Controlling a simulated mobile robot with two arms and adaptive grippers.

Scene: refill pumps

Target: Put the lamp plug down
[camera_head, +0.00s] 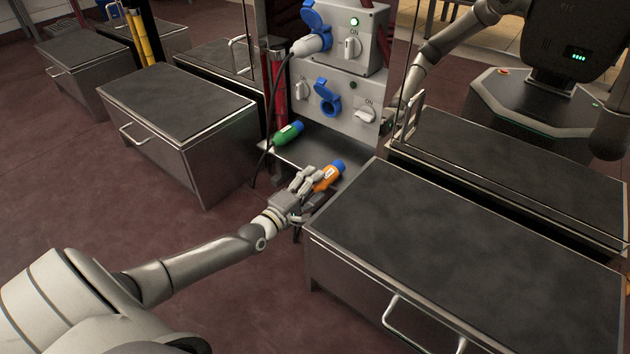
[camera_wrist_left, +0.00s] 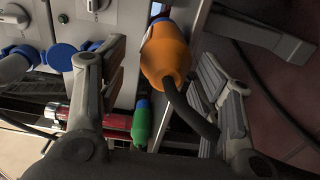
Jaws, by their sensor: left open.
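An orange plug with a blue end (camera_head: 328,177) lies on the metal shelf (camera_head: 345,150) below the socket boxes. My left gripper (camera_head: 308,178) is at its near left side, with the fingers apart. In the left wrist view the orange plug (camera_wrist_left: 166,52) shows between the two spread fingers, with a gap to each, and its black cable runs back toward the palm. A green plug with a blue end (camera_head: 287,133) lies farther back on the shelf; it also shows in the left wrist view (camera_wrist_left: 141,122). My right gripper is not in view.
Grey socket boxes (camera_head: 335,95) with blue flaps stand behind the shelf; a white plug (camera_head: 308,45) sits in the upper one. Dark-topped metal cabinets flank the shelf at left (camera_head: 175,105) and right (camera_head: 470,230). Another robot (camera_head: 570,60) stands at the upper right, its arm reaching behind the boxes.

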